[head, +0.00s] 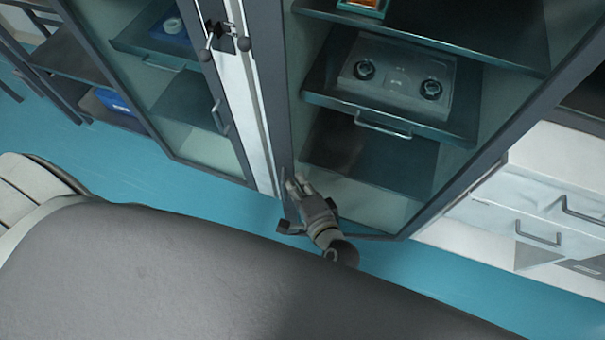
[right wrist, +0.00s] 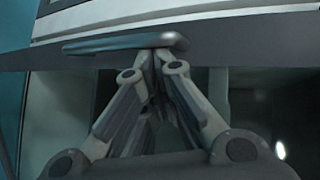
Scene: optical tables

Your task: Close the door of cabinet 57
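A tall cabinet (head: 273,90) with a dark frame and glassy front stands at the middle right of the head view. No number is readable, so I cannot tell whether it is cabinet 57 or how far its door stands open. My right gripper (head: 297,184) is at the lower left corner of this front, by the dark frame. In the right wrist view its fingers (right wrist: 155,58) converge to closed tips just below a grey bar handle (right wrist: 115,44). The tips are at the handle's right end; I cannot tell whether they grip it. My left gripper is not in view.
Inside the cabinet a shelf holds a clear tray with two dark round parts (head: 364,70). A second glass-fronted cabinet (head: 207,150) stands to the left. White drawers (head: 538,233) are at the right. Blue floor (head: 140,170) shows in front of the cabinets.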

